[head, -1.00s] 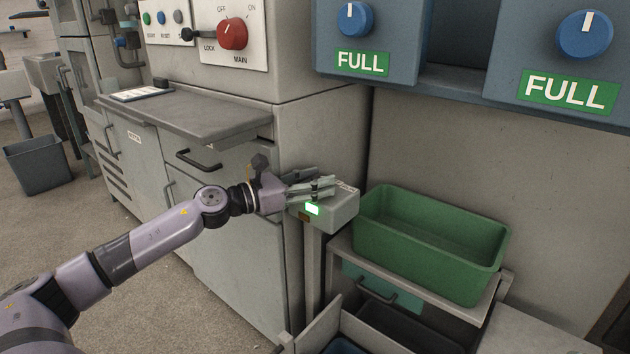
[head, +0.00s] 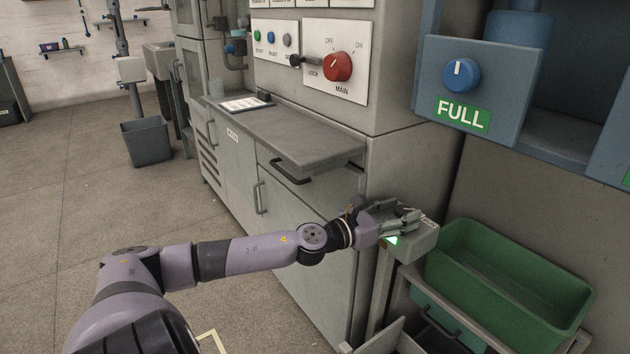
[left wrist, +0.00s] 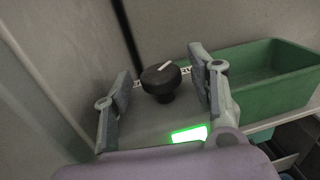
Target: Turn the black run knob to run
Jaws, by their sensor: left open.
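The black run knob (left wrist: 161,78) shows in the left wrist view on top of a small grey box (left wrist: 150,122). Its white pointer mark slants to the upper right. White lettering on the box behind it is partly covered. My left gripper (left wrist: 160,68) is open, with one finger on each side of the knob and visible gaps between. In the head view my left gripper (head: 407,217) is over the grey box (head: 418,243), and I cannot make out the knob there. A green light (left wrist: 189,134) glows on the box. My right gripper is not in view.
A green bin (head: 510,272) stands just right of the box. The grey cabinet with a worktop (head: 290,140) is behind and left. Above are a red main switch (head: 338,67) and a blue knob (head: 461,76) over a FULL label. Open floor lies left.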

